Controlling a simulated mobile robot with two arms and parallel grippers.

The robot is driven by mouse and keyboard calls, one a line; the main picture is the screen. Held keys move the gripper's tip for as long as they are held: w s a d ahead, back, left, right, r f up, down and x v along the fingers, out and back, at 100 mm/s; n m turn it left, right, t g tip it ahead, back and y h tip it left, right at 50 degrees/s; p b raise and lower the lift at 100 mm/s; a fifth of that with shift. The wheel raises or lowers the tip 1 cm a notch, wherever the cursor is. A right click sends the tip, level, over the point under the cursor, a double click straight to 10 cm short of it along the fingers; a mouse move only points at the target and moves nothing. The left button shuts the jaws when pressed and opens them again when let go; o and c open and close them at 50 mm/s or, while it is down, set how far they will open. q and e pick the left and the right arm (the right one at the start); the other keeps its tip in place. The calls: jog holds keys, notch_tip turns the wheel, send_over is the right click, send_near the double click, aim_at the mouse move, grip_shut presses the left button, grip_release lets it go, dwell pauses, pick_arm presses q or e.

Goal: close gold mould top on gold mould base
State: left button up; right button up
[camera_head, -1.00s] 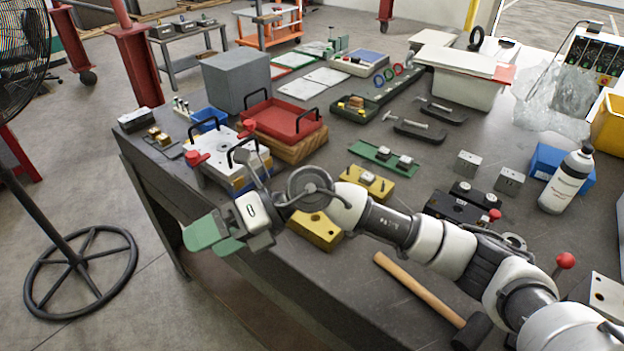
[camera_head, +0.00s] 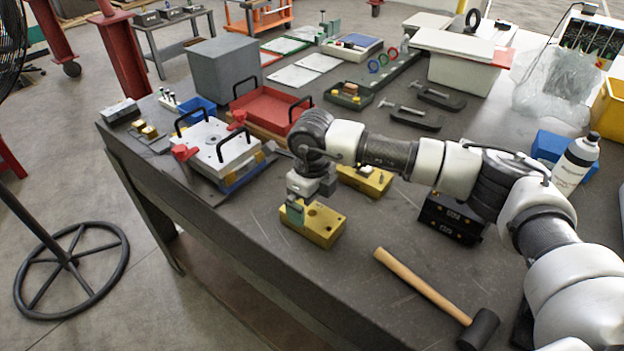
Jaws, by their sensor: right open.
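A gold block with dark holes in its upper face, which looks like the gold mould top (camera_head: 322,226), lies on the grey bench near its front edge. A second gold block carrying a silver insert, which looks like the gold mould base (camera_head: 374,184), sits behind it and to the right, partly hidden by my right arm. My right gripper (camera_head: 294,214) points down with green fingers at the left end of the mould top. It is open; whether the fingers touch the block cannot be told. My left gripper is out of view.
A wooden-handled mallet (camera_head: 425,287) lies to the right at the front. A white plate with black handles (camera_head: 218,146) and a red tray (camera_head: 262,104) stand at the back left. A black block (camera_head: 449,221) sits under my right arm. The bench front centre is clear.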

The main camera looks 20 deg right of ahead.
aim_at(311, 217)
jog(key=shift+f+p, duration=0.3)
jog(key=shift+f, duration=1.8)
jog(key=shift+c, duration=0.2)
jog(key=c, duration=1.4)
jog(key=shift+r, duration=0.15)
jog(key=shift+w+r, duration=0.1)
jog(key=shift+r+p, duration=0.6)
jog(key=shift+r, duration=0.8)
